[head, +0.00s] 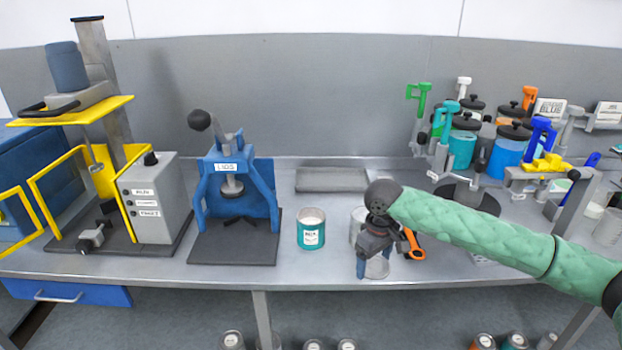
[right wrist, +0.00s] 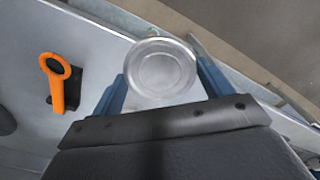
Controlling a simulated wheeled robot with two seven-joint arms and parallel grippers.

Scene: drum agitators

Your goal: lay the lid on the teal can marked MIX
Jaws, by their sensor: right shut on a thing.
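The teal can (head: 311,236) with a white MIX label stands upright on the bench, left of my right gripper. Its top is open and pale contents show inside. My right gripper (head: 375,268) is shut on a round silver lid (head: 377,268), near the bench's front edge and to the right of the can. In the right wrist view the lid (right wrist: 162,68) sits between the two blue fingers. My left gripper is not in view.
A blue lid press (head: 238,190) stands left of the can. A pale container (head: 357,222) is partly hidden behind my right gripper. An orange-handled tool (head: 413,244) lies just right of it. A grey tray (head: 331,180) lies behind. Coloured dispensers crowd the back right.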

